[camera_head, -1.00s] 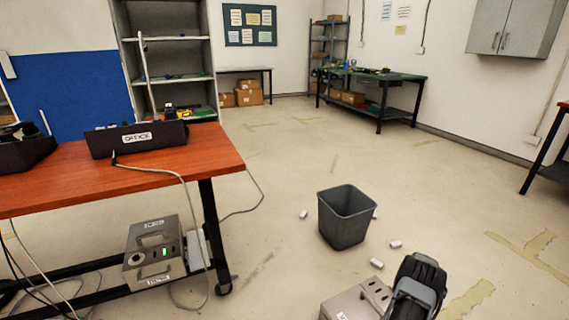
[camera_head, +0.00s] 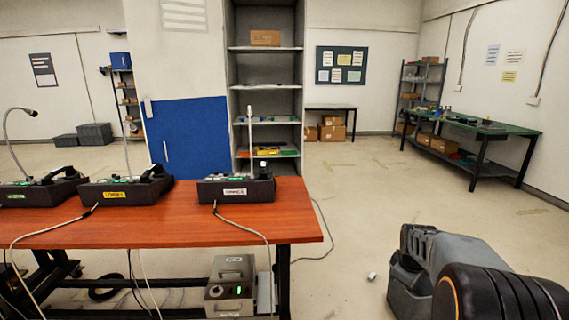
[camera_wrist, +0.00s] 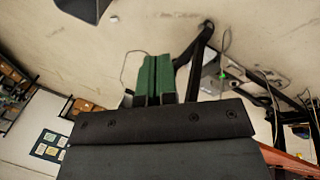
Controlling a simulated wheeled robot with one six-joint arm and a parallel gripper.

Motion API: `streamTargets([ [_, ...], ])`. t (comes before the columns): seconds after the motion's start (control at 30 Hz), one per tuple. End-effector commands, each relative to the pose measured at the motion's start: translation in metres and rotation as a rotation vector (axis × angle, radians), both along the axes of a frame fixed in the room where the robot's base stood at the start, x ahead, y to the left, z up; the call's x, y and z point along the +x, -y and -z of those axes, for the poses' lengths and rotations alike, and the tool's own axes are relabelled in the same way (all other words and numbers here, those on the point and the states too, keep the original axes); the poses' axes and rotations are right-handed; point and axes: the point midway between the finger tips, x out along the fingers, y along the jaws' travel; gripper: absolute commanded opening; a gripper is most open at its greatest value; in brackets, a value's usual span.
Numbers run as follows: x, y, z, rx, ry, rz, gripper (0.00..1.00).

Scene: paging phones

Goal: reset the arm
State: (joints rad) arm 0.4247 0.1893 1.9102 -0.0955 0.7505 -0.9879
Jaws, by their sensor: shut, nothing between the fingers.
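My arm (camera_head: 450,262) reaches into the lower right of the head view, folded and above the floor. My gripper (camera_wrist: 154,80) shows in the wrist view with its two green fingers together and nothing between them. The gripper's tips cannot be made out in the head view. The wrist view is tilted and shows floor beyond the fingers, with a dark table leg (camera_wrist: 196,62) close beside them in the picture.
A red-topped table (camera_head: 150,228) at the left carries several paging phones, including a dark one (camera_head: 236,188) near its right end. A grey box unit (camera_head: 230,285) sits below. A green-topped workbench (camera_head: 480,128) stands back right. The floor between is mostly clear.

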Motion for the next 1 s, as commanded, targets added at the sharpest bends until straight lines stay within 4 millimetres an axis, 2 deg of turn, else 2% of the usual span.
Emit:
streamTargets([
  [0.03,-0.011,-0.031,-0.045,0.027,0.028,0.042,0.0],
  [0.1,-0.032,-0.068,-0.079,0.076,0.059,0.126,0.0],
  [0.2,-0.065,-0.115,-0.118,0.149,0.091,0.242,0.0],
  [0.3,-0.098,-0.149,-0.143,0.213,0.111,0.345,0.0],
  [0.43,-0.132,-0.177,-0.161,0.281,0.123,0.449,0.0],
  [0.6,-0.159,-0.195,-0.168,0.331,0.125,0.53,0.0],
  [0.73,-0.167,-0.201,-0.169,0.346,0.125,0.557,0.0],
  [1.0,-0.167,-0.201,-0.167,0.349,0.125,0.562,0.0],
])
